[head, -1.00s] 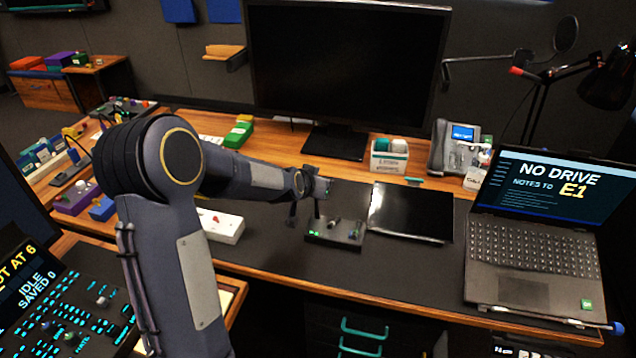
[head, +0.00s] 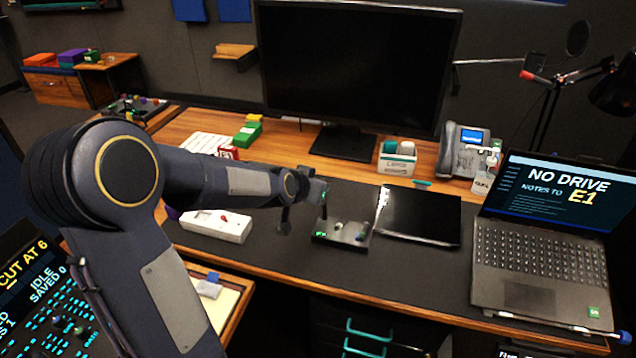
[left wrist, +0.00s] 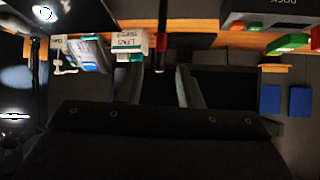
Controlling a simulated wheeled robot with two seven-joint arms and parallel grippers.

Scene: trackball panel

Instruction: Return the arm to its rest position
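My left arm crosses the head view from the lower left, its forearm reaching right over the dark desk mat. Its left gripper (head: 304,208) hangs just left of a small black panel (head: 342,234) with knobs and green lights. The two fingers stand apart, with nothing seen between them. In the left wrist view the fingers (left wrist: 163,78) are also spread, with a dark gap between them. Whether the gripper touches the panel I cannot tell; it looks apart. My right gripper is in neither view.
A monitor (head: 355,70) stands behind, and a black tablet (head: 419,215) lies right of the panel. A laptop (head: 543,255) is at the right. A lit console (head: 50,310) is at lower left.

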